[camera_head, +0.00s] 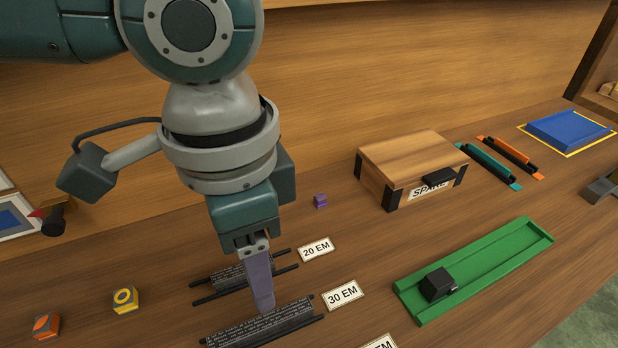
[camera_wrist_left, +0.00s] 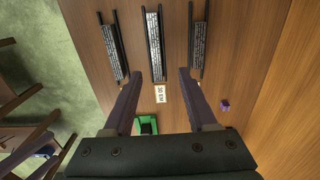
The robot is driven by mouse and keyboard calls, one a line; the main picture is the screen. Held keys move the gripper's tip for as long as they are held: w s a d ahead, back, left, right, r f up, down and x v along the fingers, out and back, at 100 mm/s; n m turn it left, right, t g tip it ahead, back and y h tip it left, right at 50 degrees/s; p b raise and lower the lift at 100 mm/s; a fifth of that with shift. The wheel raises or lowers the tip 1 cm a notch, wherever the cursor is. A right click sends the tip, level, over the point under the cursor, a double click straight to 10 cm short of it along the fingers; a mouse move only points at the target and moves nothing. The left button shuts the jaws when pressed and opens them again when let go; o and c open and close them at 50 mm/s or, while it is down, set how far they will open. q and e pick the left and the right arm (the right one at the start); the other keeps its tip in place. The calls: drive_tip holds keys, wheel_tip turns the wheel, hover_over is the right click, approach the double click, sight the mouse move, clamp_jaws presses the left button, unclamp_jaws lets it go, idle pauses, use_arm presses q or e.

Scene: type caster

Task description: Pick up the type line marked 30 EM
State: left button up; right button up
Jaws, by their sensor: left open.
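The 30 EM type line (camera_head: 280,320) is a dark strip of small pale lettering on a black holder, left of its card marked 30 EM (camera_head: 342,294). In the left wrist view it is the middle line (camera_wrist_left: 153,48), with the card (camera_wrist_left: 160,93) below it. My left gripper (camera_head: 262,303) points down over this line, and its finger partly covers it. In the left wrist view its two fingers (camera_wrist_left: 162,76) are apart, one on each side of the line's near end, with nothing between them gripped. Whether the fingertips touch the line is unclear.
The 20 EM line (camera_head: 230,277) lies close behind, and a third line (camera_wrist_left: 113,48) lies on the other side. A green tray (camera_head: 500,258) holds a black block (camera_head: 437,285). A wooden box (camera_head: 412,165), small purple (camera_head: 320,200), yellow (camera_head: 124,299) and orange (camera_head: 46,326) cubes stand around.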

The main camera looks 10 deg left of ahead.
sight(261, 322)
use_arm(q)
drive_tip(key=f, duration=0.6)
drive_tip(key=s+f, duration=0.1)
drive_tip(key=f, duration=0.2)
drive_tip(key=shift+a+f, duration=0.1)
drive_tip(key=shift+f, duration=0.15)
drive_tip(key=shift+c, duration=0.4)
clamp_jaws()
drive_tip(key=shift+r, duration=0.1)
idle(0.5)
